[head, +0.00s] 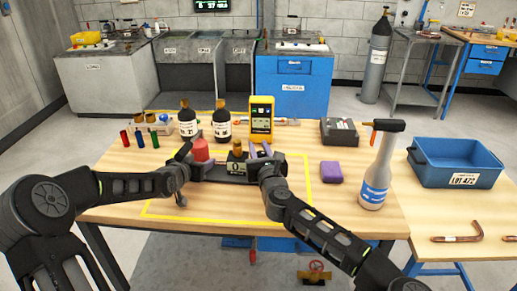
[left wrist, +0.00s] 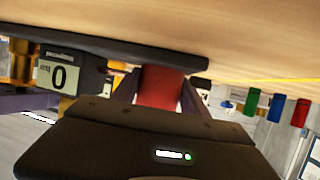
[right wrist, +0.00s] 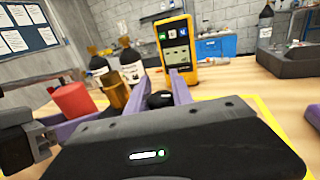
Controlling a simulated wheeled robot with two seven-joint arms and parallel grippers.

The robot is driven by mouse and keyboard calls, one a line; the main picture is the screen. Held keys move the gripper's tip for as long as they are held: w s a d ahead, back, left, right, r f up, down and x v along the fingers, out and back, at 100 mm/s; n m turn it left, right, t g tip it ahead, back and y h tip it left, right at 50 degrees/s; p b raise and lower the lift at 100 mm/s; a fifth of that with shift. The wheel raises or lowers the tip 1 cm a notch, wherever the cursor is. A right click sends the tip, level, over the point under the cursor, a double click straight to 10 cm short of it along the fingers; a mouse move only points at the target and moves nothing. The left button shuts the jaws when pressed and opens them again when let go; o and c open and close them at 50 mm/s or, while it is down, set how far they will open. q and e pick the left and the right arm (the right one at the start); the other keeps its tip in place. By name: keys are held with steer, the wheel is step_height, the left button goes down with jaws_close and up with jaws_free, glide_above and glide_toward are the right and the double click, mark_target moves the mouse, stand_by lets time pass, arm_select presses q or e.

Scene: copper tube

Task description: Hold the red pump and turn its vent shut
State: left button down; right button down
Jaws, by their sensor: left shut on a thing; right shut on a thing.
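The red pump (head: 200,150) is a short red cylinder at one end of a dark base on the table. It also shows in the left wrist view (left wrist: 162,88) and the right wrist view (right wrist: 74,101). My left gripper (head: 192,155) is shut on the red pump; its fingers lie on both sides of it (left wrist: 158,90). A brass cylinder (right wrist: 116,90) and a display reading 0 (left wrist: 60,76) belong to the same unit. My right gripper (head: 262,153) is shut on a dark round knob (right wrist: 160,99), apparently the vent. Its turn angle cannot be told.
A yellow meter (head: 261,117) and dark bottles (head: 188,120) stand just behind the unit. Small coloured cylinders (head: 139,138) stand at left. A purple block (head: 331,171), spray bottle (head: 376,175) and blue bin (head: 455,165) are at right. The table's front is clear.

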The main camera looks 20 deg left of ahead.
steer(key=shift+h, duration=0.3)
steer(key=shift+w+d+f+m+t+h, duration=0.15)
steer(key=shift+m+t+h, duration=0.35)
steer(key=shift+m+h, duration=0.55)
steer(key=shift+d+r+m+t+h, duration=0.1)
steer(key=shift+d+m+t+h, duration=0.15)
steer(key=shift+m+t+h, duration=0.75)
steer(key=shift+w+d+f+m+h, duration=0.15)
steer(key=shift+m+h, duration=0.5)
steer(key=shift+h, duration=0.9)
steer(key=shift+s+r, duration=0.1)
steer(key=c, duration=1.1)
jaws_free()
steer(key=shift+d, duration=0.1)
steer(key=shift+s+r, duration=0.1)
steer(key=shift+s, duration=0.05)
